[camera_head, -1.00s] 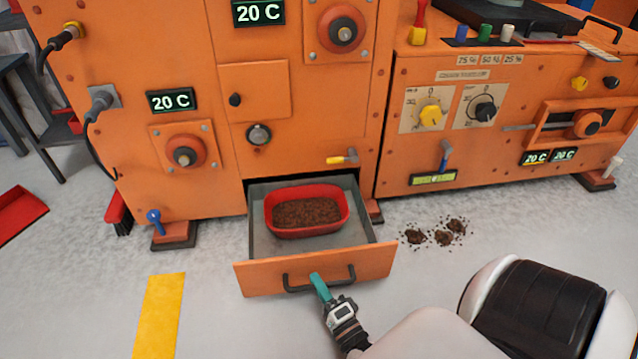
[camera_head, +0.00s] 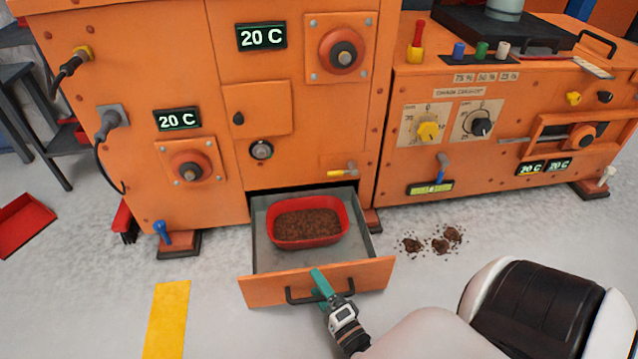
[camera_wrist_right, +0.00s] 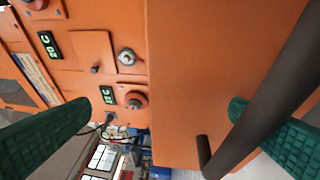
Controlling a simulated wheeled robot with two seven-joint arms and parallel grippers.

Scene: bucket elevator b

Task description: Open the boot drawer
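The boot drawer (camera_head: 262,291) is pulled out of the base of the orange machine. A red tray (camera_head: 343,232) of brown granules sits in it. Its dark bar handle (camera_head: 298,298) is on the front panel and crosses the right part of the right wrist view (camera_wrist_right: 265,95). My right gripper (camera_head: 321,285) is at the handle. Its teal fingers are spread wide in the right wrist view, with the bar overlapping the right finger; contact is unclear. My left gripper is not in view.
Brown spilled clumps (camera_head: 440,245) lie on the floor right of the drawer. A yellow floor strip (camera_head: 167,320) and a red dustpan (camera_head: 22,225) are at left. A blue-handled lever (camera_head: 441,170) is on the right unit. Floor before the machine is otherwise mostly clear.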

